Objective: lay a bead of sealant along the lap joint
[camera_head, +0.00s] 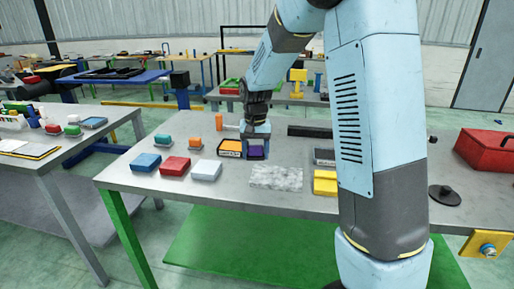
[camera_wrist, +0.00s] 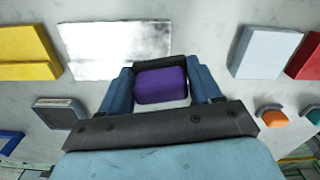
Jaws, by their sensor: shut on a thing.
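My gripper (camera_head: 256,143) is low over the grey worktable (camera_head: 130,178). In the wrist view its blue fingers (camera_wrist: 160,78) stand on both sides of a purple block (camera_wrist: 161,87) and are shut on it. The purple block also shows below the fingers in the head view (camera_head: 256,154); I cannot tell whether it touches the table. A mottled white-grey plate (camera_head: 276,177) lies just in front of the gripper, and it shows beyond the block in the wrist view (camera_wrist: 115,45).
An orange-and-black box (camera_head: 230,148) sits close left of the gripper. Blue (camera_head: 146,162), red (camera_head: 175,166) and white (camera_head: 206,170) boxes lie front left. A yellow block (camera_head: 325,182) and a grey box (camera_head: 323,156) lie right. A black bar (camera_head: 309,131) lies behind.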

